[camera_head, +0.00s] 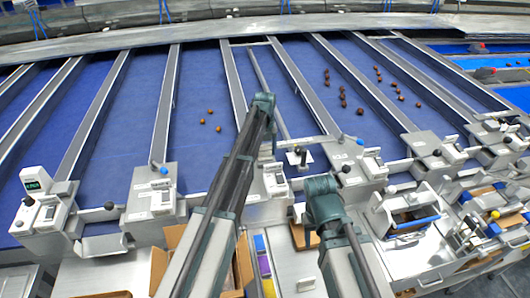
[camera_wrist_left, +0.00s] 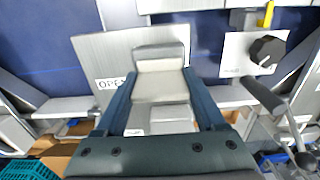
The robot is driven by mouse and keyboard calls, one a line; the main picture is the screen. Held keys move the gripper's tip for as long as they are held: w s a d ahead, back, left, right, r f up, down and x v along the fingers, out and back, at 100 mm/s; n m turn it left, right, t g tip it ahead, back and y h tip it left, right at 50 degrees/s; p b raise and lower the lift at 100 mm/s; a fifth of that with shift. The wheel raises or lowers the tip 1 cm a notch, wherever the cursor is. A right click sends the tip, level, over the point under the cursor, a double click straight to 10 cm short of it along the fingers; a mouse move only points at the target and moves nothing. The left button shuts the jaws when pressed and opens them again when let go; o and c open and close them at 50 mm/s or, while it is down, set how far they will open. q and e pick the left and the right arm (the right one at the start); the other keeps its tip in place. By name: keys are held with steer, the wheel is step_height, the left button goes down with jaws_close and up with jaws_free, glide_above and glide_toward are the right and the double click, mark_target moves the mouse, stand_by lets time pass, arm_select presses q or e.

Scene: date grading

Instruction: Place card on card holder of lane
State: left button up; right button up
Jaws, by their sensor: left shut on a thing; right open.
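My left gripper (camera_head: 265,103) reaches out over the blue lanes in the head view, high above a lane's end. In the left wrist view its two fingers (camera_wrist_left: 162,92) are shut on a pale grey, flat-faced piece (camera_wrist_left: 158,86). I cannot tell for sure that this is the card. Behind it is a grey plate (camera_wrist_left: 88,55) marked "OPEN". A white square plate (camera_wrist_left: 237,55) with a black knob is to its right; it also shows in the head view (camera_head: 293,158). My right gripper (camera_head: 322,187) is open, lower and to the right, over the front stations; its fingertips are unclear.
Metal dividers (camera_head: 165,100) separate the blue lanes. Brown dates (camera_head: 343,97) lie on several lanes. Lane-end stations with levers (camera_head: 152,195) line the front. A cardboard box (camera_head: 160,265) and coloured strips (camera_head: 262,265) are near the bottom. A blue-handled press (camera_head: 412,218) stands right.

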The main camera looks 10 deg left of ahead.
arm_select(q)
steer(key=shift+f, duration=0.2)
steer(key=o, duration=1.4)
steer(key=shift+o, duration=0.2)
steer(key=shift+r, duration=0.1)
step_height(320, 180, up, 12)
steer(key=p, duration=1.2)
steer(key=shift+r, duration=0.15)
